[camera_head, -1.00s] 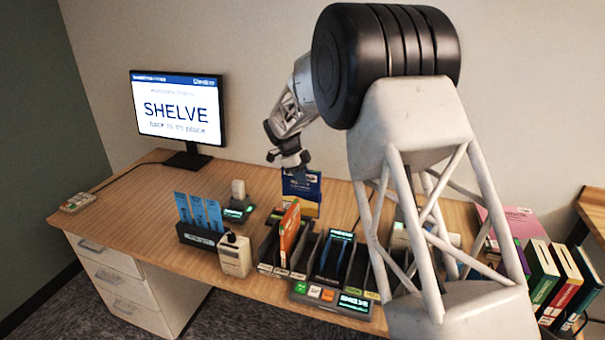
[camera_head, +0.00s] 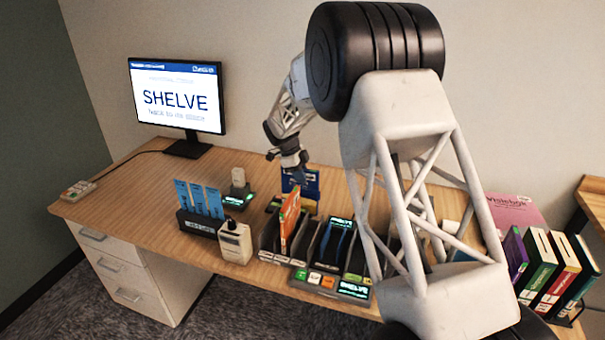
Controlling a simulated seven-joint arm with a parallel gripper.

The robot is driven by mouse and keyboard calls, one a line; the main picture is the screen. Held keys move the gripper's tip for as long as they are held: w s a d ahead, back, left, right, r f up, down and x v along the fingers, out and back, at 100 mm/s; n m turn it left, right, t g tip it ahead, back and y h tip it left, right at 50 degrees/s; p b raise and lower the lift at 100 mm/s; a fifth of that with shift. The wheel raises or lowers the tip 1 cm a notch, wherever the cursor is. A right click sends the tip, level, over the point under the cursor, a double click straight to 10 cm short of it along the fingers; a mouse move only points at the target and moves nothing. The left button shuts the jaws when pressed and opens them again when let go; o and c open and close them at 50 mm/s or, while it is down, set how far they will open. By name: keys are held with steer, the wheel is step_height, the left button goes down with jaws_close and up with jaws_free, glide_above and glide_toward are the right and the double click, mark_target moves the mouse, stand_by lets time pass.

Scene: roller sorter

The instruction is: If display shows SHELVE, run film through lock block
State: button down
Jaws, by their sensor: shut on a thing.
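The monitor (camera_head: 178,97) at the back left reads SHELVE in large letters, with a smaller line below. My gripper (camera_head: 299,175) hangs over the back of the desk, shut on a blue case (camera_head: 310,187), perhaps the film. The case is upright behind an orange case (camera_head: 290,221); its lower part is partly hidden, so I cannot tell whether it touches the desk. A small dark unit with a green-lit face (camera_head: 236,199) and a pale upright piece stands left of my gripper. I cannot tell which unit is the lock block.
A black rack (camera_head: 200,226) holds several blue cards. A beige box (camera_head: 235,243) stands beside it. Dark slotted bays (camera_head: 335,250) and a button panel (camera_head: 330,284), also reading SHELVE, line the front. Books (camera_head: 555,270) stand at right. The desk's left part is mostly clear.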

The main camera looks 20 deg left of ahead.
steer(key=shift+a, duration=4.1)
step_height(320, 180, up, 7)
steer(key=shift+f, duration=0.15)
